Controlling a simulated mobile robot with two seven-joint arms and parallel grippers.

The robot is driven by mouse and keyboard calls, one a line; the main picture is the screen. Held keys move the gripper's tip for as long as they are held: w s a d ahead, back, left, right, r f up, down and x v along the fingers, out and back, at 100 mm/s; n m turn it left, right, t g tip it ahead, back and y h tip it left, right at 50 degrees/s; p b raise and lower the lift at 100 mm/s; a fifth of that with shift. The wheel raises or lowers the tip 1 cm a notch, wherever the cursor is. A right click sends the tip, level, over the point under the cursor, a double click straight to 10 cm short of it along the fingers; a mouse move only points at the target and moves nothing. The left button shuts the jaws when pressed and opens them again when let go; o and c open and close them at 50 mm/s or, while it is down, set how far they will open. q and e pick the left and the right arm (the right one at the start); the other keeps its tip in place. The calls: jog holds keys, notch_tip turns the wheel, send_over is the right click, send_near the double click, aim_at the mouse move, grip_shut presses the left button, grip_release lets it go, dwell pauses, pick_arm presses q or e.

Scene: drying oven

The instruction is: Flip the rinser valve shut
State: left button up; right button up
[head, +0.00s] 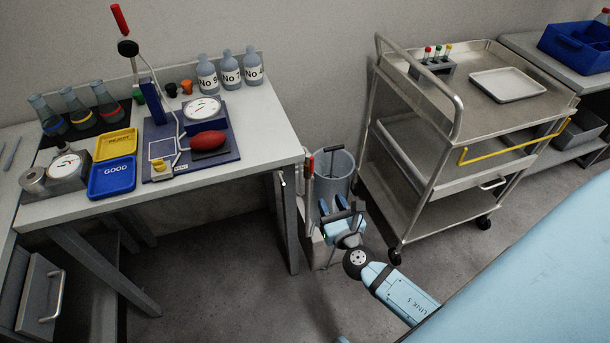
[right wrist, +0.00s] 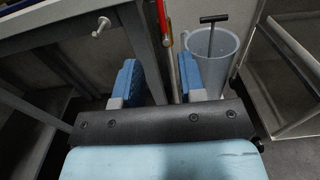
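The rinser is a grey cylinder (head: 338,166) with a black T-shaped handle on top, standing on the floor between the bench and the cart. It also shows in the right wrist view (right wrist: 224,48). Beside it is a slim upright pipe with a red lever (head: 309,163), which I take to be the valve; the lever (right wrist: 165,24) looks upright, along the pipe. My right gripper (head: 342,210) is open and empty, low in front of the rinser. In the wrist view its blue fingers (right wrist: 158,82) are spread, with the pipe visible beyond the gap. My left gripper is out of view.
The bench (head: 262,125) stands left, its leg close to the pipe, with a small metal peg (right wrist: 101,28) at its edge. A steel cart (head: 480,115) stands close on the right.

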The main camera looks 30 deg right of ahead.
aim_at(312, 165)
jog(key=x, duration=1.4)
jog(key=shift+p, duration=0.45)
grip_shut()
